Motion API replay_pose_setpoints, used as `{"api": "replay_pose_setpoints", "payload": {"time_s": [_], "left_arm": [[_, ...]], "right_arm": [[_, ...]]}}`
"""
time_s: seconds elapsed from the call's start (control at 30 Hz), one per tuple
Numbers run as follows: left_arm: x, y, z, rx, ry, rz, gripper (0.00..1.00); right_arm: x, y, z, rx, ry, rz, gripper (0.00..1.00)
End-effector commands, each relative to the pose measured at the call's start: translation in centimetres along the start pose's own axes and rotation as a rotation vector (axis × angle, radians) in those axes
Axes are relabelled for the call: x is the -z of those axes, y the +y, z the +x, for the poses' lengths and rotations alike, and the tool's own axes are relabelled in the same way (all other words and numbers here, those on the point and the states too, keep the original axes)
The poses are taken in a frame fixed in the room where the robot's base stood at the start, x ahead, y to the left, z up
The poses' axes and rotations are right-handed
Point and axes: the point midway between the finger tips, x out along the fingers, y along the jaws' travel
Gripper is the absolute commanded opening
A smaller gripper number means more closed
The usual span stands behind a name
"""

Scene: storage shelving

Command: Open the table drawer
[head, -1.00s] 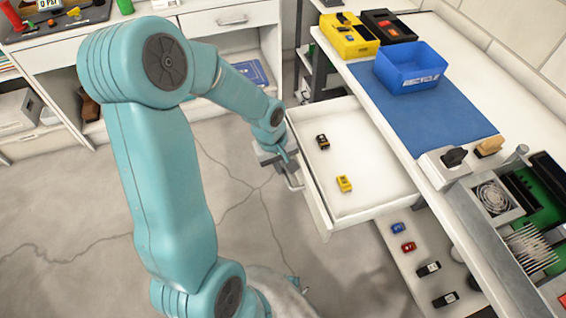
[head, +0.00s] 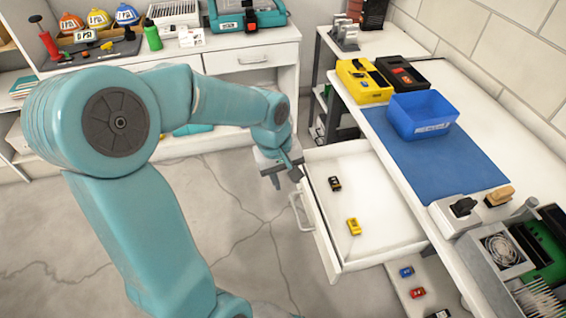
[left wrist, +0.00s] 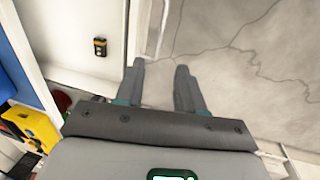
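The white table drawer (head: 337,266) is pulled out from under the white worktable, and its inside is visible. Its bar handle (head: 300,212) is on the front panel. A small black-and-yellow item (head: 335,184) and a small yellow item (head: 354,226) lie in the drawer. My left gripper (head: 283,180) is beyond the handle, off the drawer's front corner, apart from the handle and empty. In the left wrist view its two fingers (left wrist: 162,80) are spread, with floor showing between them. The drawer interior (left wrist: 75,40) shows at left there. My right gripper is not in view.
A blue bin (head: 422,116) stands on the blue mat (head: 450,155) on the worktable, near a yellow box (head: 364,82). A lower shelf below the drawer holds small blue and red items (head: 407,272). The floor (head: 250,235) before the drawer is clear.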

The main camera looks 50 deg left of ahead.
Motion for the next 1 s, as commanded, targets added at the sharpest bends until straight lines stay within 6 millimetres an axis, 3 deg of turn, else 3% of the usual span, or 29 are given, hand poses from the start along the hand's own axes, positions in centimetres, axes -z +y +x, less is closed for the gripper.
{"api": "replay_pose_setpoints", "payload": {"time_s": [0.1, 0.27, 1.0], "left_arm": [[0.0, 0.1, -2.1, -0.002, 0.003, 0.001, 0.38], [0.0, 0.0, -3.3, 0.0, 0.0, 0.001, 0.38], [0.0, -0.1, -3.4, 0.001, 0.0, 0.001, 0.38]], "right_arm": [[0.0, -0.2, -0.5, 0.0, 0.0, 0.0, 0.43], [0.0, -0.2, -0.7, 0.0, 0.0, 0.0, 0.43], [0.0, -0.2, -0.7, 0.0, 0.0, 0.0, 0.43]]}}
